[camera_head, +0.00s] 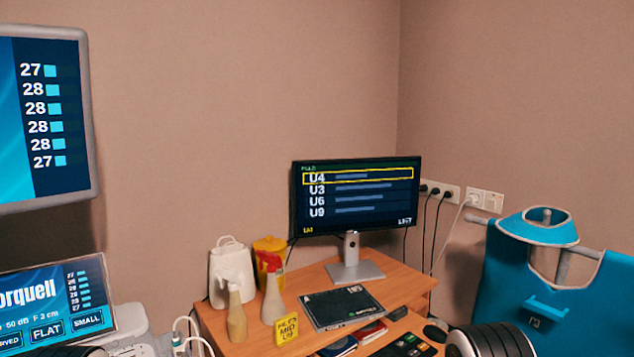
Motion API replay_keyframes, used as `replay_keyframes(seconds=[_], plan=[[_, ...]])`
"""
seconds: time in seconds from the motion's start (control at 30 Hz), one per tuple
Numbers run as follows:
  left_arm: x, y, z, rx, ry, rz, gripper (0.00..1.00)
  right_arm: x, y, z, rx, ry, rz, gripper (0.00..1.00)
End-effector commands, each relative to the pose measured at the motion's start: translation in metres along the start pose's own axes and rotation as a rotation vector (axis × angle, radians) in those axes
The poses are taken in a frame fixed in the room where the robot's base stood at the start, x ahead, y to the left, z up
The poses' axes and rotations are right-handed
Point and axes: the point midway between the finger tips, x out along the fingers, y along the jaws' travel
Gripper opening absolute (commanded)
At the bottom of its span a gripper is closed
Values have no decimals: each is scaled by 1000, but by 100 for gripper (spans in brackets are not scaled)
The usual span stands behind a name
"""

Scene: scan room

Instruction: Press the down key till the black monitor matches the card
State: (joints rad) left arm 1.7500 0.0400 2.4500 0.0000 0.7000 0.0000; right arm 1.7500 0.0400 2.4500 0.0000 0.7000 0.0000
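The black monitor (356,197) stands on a silver foot at the back of the wooden desk. Its list shows U4, U3, U6 and U9 from top to bottom, and a yellow frame surrounds the top row, U4. Small text in its lower corners is hard to read. A yellow card (287,329) stands at the desk's front left; its last line seems to read U9, and its upper lines are unclear. A dark key panel (403,346) with some coloured keys lies low at the front, cut by the picture's edge; I cannot make out a down key.
A dark flat case (342,307) lies mid-desk. A blue apron (560,290) hangs at right. A large screen (40,120) and an ultrasound-like panel (55,304) stand left.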

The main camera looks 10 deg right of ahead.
Motion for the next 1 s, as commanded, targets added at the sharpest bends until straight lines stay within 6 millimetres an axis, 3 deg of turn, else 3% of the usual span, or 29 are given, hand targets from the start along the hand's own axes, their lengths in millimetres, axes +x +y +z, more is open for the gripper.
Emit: replay_keyframes(seconds=[0.27,0.3,0.4,1.0], plan=[[0,0,0,0,0,0,57,0,0,0,0,0,0,40],[0,0,0,0,0,0,57,0,0,0,0,0,0,36],[0,0,0,0,0,0,57,0,0,0,0,0,0,1],[0,0,0,0,0,0,57,0,0,0,0,0,0,0]])
